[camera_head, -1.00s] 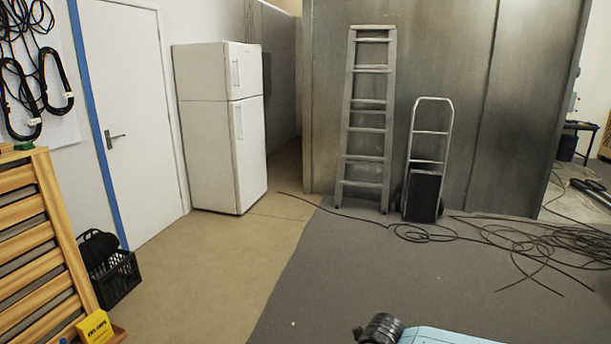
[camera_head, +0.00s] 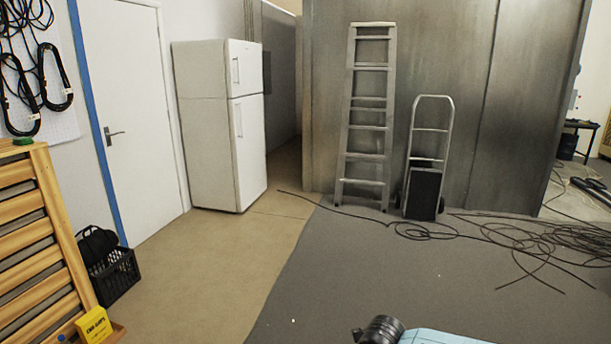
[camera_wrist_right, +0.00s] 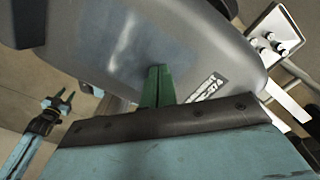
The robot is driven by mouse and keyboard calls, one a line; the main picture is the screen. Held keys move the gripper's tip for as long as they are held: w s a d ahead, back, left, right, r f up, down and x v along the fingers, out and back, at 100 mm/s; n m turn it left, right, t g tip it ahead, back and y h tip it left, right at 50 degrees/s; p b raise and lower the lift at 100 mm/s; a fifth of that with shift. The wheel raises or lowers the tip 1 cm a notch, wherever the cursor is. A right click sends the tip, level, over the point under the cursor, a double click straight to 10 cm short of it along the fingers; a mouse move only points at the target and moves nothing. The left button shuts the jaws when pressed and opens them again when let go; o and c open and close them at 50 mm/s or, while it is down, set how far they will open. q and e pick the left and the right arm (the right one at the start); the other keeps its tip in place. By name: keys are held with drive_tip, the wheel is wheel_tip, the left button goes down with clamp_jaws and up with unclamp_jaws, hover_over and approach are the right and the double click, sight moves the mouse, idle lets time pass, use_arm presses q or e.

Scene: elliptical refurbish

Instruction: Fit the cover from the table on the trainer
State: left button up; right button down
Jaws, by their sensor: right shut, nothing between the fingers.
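In the right wrist view a large grey curved housing (camera_wrist_right: 185,45), which looks like part of the trainer, fills the upper middle.
A white plate with round knobs (camera_wrist_right: 278,38) is beside the housing. In the head view a wooden slatted rack (camera_head: 40,240), yellow box (camera_head: 94,326) and black crate (camera_head: 115,277) stand left. A ladder (camera_head: 366,120), hand truck (camera_head: 425,190) and loose cables (camera_head: 530,240) are ahead.

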drive_tip(key=shift+r, duration=0.1)
wheel_tip(320, 180, up, 7)
drive_tip(key=p, duration=0.5)
drive_tip(key=shift+p, duration=0.3)
